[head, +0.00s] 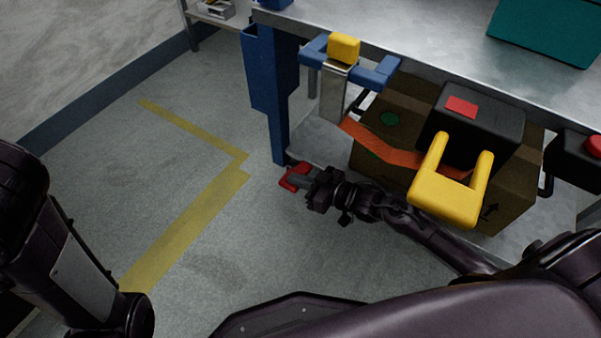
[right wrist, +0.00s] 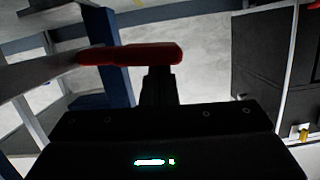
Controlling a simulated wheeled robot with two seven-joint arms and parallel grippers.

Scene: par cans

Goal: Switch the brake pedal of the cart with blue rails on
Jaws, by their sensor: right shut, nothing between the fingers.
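The red brake pedal (head: 291,174) is low by the foot of a blue upright (head: 279,130) of the steel-topped cart (head: 420,45). My right gripper (head: 303,182) is shut and empty, with its fingertips at the pedal. In the right wrist view the red pedal (right wrist: 130,55) lies as a bar across the front of the shut fingers (right wrist: 158,88). I cannot tell whether they press on it or only sit close. The fingers hide part of the pedal. My left arm shows at the left edge, but its gripper is out of view.
A cardboard box (head: 395,110) stands on the lower shelf, right of my right gripper. A yellow handle (head: 450,200) on a black block overhangs my right forearm. A blue-armed bracket with a yellow block (head: 344,47) sits above the pedal. The floor left of the cart is clear, with yellow tape (head: 190,225).

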